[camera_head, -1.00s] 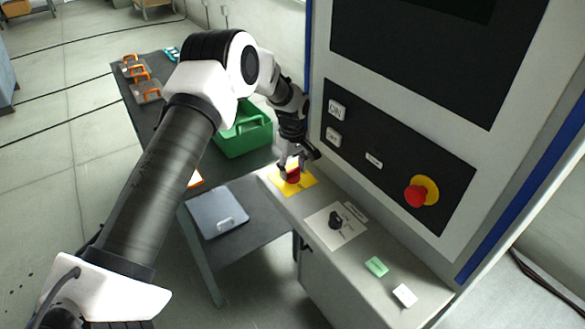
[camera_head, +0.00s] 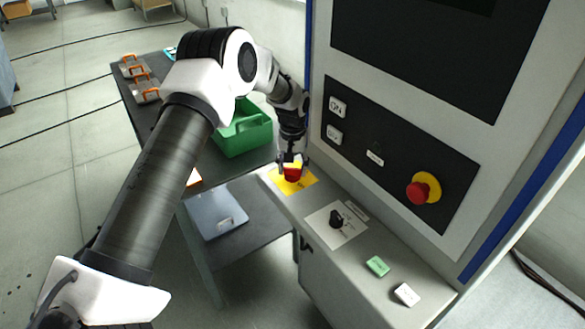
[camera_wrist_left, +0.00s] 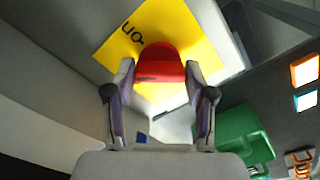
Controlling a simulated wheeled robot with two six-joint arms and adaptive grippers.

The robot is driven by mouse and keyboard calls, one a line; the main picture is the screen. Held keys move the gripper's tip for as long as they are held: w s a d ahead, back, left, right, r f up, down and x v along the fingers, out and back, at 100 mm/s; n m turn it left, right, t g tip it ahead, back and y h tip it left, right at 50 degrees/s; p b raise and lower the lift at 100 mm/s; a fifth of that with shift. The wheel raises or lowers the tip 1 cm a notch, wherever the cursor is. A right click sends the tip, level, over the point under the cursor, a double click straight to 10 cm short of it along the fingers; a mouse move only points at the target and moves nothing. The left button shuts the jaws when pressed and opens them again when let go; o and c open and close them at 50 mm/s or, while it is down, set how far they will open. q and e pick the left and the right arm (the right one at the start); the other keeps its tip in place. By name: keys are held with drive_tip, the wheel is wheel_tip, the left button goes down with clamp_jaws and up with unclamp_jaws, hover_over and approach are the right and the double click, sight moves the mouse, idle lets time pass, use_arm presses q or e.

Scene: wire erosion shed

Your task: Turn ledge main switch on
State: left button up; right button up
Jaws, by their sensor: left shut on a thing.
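The ledge main switch is a red handle (camera_head: 292,175) on a yellow plate (camera_head: 306,184) at the far end of the machine's grey ledge. My left gripper (camera_head: 292,169) points down at it and is shut on the red handle. In the left wrist view the red handle (camera_wrist_left: 160,65) sits between the two fingers of the gripper (camera_wrist_left: 160,74). The yellow plate (camera_wrist_left: 190,35) there bears the letters "on" left of the handle. The fingers hide part of the handle, so its exact angle is hard to tell. My right gripper is not in view.
A black knob (camera_head: 337,218), a green block (camera_head: 377,266) and a white block (camera_head: 406,294) are nearer on the ledge. The upright panel has a red emergency button (camera_head: 418,192). A green crate (camera_head: 243,133) stands on the dark table left of my gripper.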

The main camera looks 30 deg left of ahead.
sight(293, 168)
use_arm(q)
drive_tip(key=m, duration=0.4)
drive_tip(key=shift+s+f+m+b, duration=0.1)
drive_tip(key=shift+f+m+b, duration=0.1)
drive_tip(key=shift+m+b, duration=0.1)
drive_tip(key=m, duration=0.5)
idle(0.4)
drive_tip(key=o, duration=0.9)
drive_tip(key=shift+o, duration=1.3)
drive_tip(key=shift+w, duration=0.2)
drive_tip(key=shift+r, duration=0.1)
wheel_tip(293, 168, up, 12)
